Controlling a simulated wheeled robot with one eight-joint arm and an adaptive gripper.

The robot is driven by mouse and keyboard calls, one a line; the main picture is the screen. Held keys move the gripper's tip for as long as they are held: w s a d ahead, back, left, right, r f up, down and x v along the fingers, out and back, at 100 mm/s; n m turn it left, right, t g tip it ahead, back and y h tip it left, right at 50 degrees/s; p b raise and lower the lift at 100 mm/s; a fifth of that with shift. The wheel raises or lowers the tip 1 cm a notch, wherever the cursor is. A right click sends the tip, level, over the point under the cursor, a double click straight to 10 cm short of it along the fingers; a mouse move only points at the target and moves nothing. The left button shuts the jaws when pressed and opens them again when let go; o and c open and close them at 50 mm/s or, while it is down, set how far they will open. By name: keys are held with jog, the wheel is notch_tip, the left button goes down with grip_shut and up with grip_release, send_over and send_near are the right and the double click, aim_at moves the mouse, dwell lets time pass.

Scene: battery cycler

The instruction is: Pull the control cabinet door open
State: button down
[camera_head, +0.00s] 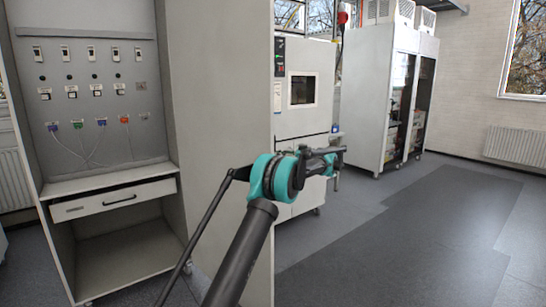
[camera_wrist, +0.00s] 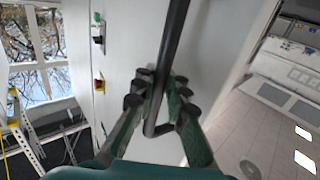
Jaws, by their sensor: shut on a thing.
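The dark bar handle (camera_wrist: 172,45) runs down the middle of the wrist view and bends near its lower end. It stands off a pale, flat control cabinet door (camera_wrist: 215,55). My gripper (camera_wrist: 157,95) is shut on the handle, with dark green fingers on both sides of it. In the head view my gripper (camera_head: 338,157) is small and seen from behind, just past the right edge of a large pale panel (camera_head: 220,80). I cannot tell whether that panel is the door or a cabinet side. The handle is not clear in the head view.
A grey cabinet with switches (camera_head: 95,75) and a drawer (camera_head: 115,200) stands at left. A machine with a dark window (camera_head: 302,90) and a tall cabinet (camera_head: 370,90) stand behind. Grey floor (camera_head: 410,240) is clear at right. A stepladder (camera_wrist: 22,130) shows in the wrist view.

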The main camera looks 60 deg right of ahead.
jog(key=shift+d, duration=0.1)
jog(key=c, duration=1.5)
grip_release()
jog(key=shift+c, duration=0.2)
jog(key=v, duration=0.7)
jog(key=shift+s, duration=0.2)
jog(key=shift+d, duration=0.15)
